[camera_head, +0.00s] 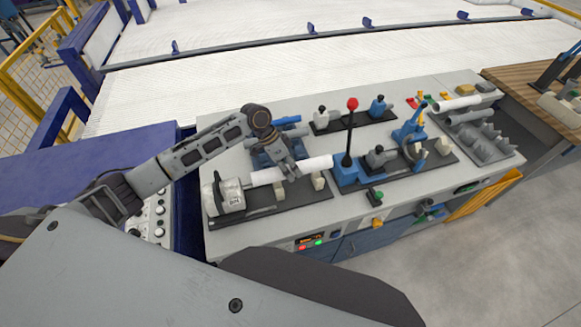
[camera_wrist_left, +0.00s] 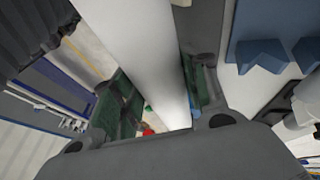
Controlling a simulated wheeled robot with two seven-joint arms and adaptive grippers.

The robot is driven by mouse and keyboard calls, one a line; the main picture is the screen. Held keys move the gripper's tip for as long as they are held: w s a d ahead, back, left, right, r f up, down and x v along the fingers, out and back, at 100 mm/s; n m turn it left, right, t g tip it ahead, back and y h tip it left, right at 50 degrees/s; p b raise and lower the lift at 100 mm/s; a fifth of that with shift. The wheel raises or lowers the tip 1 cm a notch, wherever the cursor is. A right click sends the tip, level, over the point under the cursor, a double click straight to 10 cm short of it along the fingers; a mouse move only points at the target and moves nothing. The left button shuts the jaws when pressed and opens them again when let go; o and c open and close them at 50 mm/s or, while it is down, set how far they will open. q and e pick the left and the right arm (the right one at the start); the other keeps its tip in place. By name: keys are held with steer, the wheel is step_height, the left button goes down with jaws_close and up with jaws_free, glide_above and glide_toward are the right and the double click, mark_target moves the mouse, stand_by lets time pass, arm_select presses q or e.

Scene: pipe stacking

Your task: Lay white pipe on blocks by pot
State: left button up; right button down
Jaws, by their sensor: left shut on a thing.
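A white pipe (camera_head: 318,163) is held in my left gripper (camera_head: 288,168). The gripper is shut around its middle. The pipe also runs between the two fingers in the left wrist view (camera_wrist_left: 135,45). It lies roughly level, its left end close to the white pot (camera_head: 225,196). Two small pale blocks, one left (camera_head: 280,191) and one right (camera_head: 318,181), stand on the dark base plate (camera_head: 300,198) just below the pipe. I cannot tell whether the pipe touches them. My right gripper is not seen.
Behind the gripper is a blue holder (camera_head: 262,159) with blue pipe. To the right stand a red-knobbed lever (camera_head: 352,105) and a blue clamp (camera_head: 410,132).

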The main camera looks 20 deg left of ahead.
arm_select(q)
steer(key=shift+f+b, duration=1.2)
steer(key=shift+f, duration=0.15)
steer(key=shift+f+b, duration=0.3)
steer(key=shift+f, duration=0.85)
steer(key=o, duration=1.2)
steer(key=shift+c, duration=0.2)
steer(key=shift+r, duration=0.1)
steer(key=v, duration=1.1)
steer(key=shift+a+r, duration=0.2)
steer(key=shift+r, duration=0.1)
steer(key=shift+s, duration=0.1)
